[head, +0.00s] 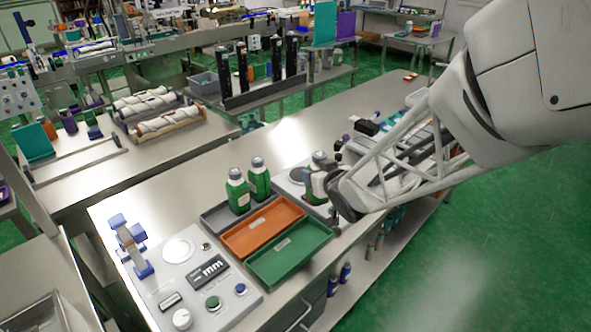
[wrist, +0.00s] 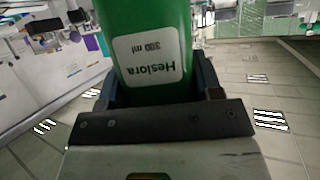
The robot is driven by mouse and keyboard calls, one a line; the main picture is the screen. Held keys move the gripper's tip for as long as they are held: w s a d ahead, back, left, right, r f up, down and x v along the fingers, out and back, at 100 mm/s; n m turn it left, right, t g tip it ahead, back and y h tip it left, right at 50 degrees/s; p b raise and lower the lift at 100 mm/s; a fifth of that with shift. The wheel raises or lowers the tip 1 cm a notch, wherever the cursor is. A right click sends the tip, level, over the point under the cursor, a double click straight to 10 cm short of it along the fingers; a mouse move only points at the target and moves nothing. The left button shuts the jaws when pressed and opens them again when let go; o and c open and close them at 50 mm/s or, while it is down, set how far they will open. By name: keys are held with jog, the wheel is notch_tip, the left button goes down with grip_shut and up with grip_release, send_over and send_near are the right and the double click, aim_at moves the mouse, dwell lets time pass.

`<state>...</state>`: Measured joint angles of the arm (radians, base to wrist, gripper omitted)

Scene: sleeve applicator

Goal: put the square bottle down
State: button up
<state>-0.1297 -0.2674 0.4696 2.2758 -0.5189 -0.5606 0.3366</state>
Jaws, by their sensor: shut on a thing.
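In the wrist view, the green bottle (wrist: 152,35) fills the top middle, with a white label reading "Heslora 300 ml" upside down. My gripper (wrist: 158,95) is shut on it, a dark finger on each side. In the head view the bottle is beside a grey plate with a round disc (head: 297,174) and behind the green tray. My gripper partly covers it. I cannot tell whether its base touches anything.
Two similar green bottles (head: 238,192) (head: 259,178) stand at the grey tray (head: 212,217). A control panel (head: 205,283) with knobs is at the front left. Bare bench (head: 160,187) lies left of the bottles.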

jog(key=s+d+f+n+g+y, duration=0.1)
jog(key=s+n+y, duration=0.1)
jog(key=s, duration=0.8)
jog(key=s+d+f+n+g+y, duration=0.1)
jog(key=s+f+n+y, duration=0.1)
jog(key=s, duration=0.9)
jog(key=shift+s+f+g, duration=0.25)
jog(key=shift+f+g, duration=0.05)
jog(key=shift+w, duration=0.15)
jog(key=w+a, duration=0.2)
jog(key=w, duration=0.5)
jog(key=w+a+f, duration=0.1)
jog(key=w+a, duration=0.1)
jog(key=w, duration=0.6)
jog(key=shift+w+f, duration=0.15)
jog(key=shift+f, duration=0.1)
jog(key=shift+f, duration=1.75)
jog(key=shift+f, duration=0.2)
